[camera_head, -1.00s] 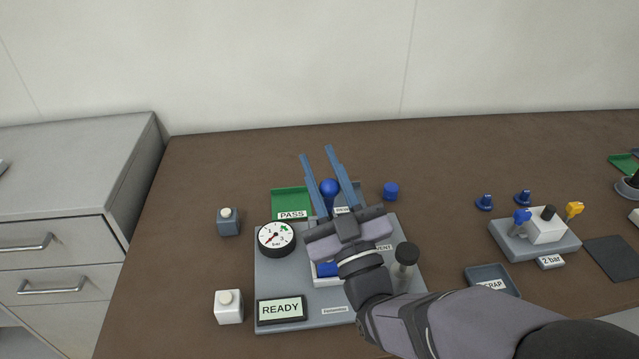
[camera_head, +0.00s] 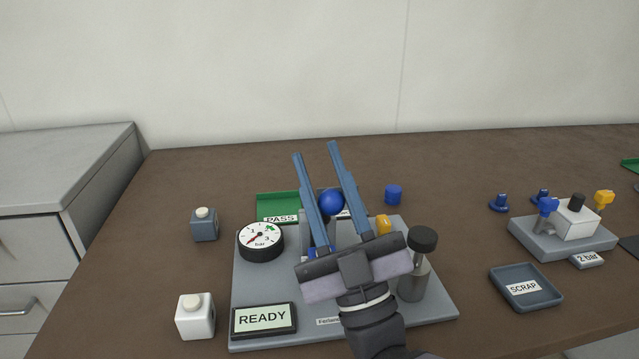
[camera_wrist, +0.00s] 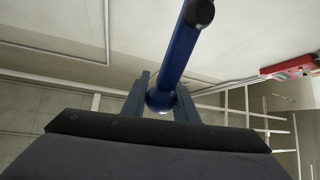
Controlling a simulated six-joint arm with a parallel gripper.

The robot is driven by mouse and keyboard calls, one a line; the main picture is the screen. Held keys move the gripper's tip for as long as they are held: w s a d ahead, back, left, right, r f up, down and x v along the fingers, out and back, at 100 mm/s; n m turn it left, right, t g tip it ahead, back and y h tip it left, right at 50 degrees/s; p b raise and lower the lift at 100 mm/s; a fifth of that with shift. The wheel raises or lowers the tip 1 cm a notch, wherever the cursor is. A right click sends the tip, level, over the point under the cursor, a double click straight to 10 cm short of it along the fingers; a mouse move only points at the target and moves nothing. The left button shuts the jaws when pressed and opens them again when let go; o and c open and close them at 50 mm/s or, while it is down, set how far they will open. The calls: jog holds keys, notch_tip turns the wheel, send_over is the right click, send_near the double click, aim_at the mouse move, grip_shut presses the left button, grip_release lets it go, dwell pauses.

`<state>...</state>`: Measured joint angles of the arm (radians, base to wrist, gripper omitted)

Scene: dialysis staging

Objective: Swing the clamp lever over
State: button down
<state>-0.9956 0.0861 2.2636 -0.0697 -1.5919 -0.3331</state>
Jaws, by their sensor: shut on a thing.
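The clamp lever shows as a blue ball knob (camera_head: 331,202) between the two long blue-grey fingers of my gripper (camera_head: 316,150), over the back of a grey fixture plate (camera_head: 340,334). In the wrist view the ball (camera_wrist: 160,99) sits between the fingertips (camera_wrist: 161,110), with a blue rod (camera_wrist: 180,50) running up to a dark round end. My gripper is shut on this knob. Its palm and wrist hide the middle of the fixture, including most of the clamp body. A yellow part (camera_head: 383,224) shows just right of the fingers.
On the plate are a dial gauge (camera_head: 261,241), a READY display (camera_head: 264,319) and a grey cylinder with a dark cap (camera_head: 417,265). Behind is a green PASS tray (camera_head: 275,204); at right are a SCRAP tray (camera_head: 525,288) and a valve block (camera_head: 575,220). Two small bottles stand left.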

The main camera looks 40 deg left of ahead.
jog(key=shift+s+d+f+b, duration=0.15)
jog(key=shift+s+d+b, duration=0.15)
jog(key=shift+b, duration=0.15)
jog(key=c, duration=1.4)
grip_release()
jog(key=shift+s+d, duration=0.1)
jog(key=shift+c, duration=0.2)
notch_tip(320, 180, up, 10)
jog(key=p, duration=0.2)
jog(key=shift+c, duration=0.2)
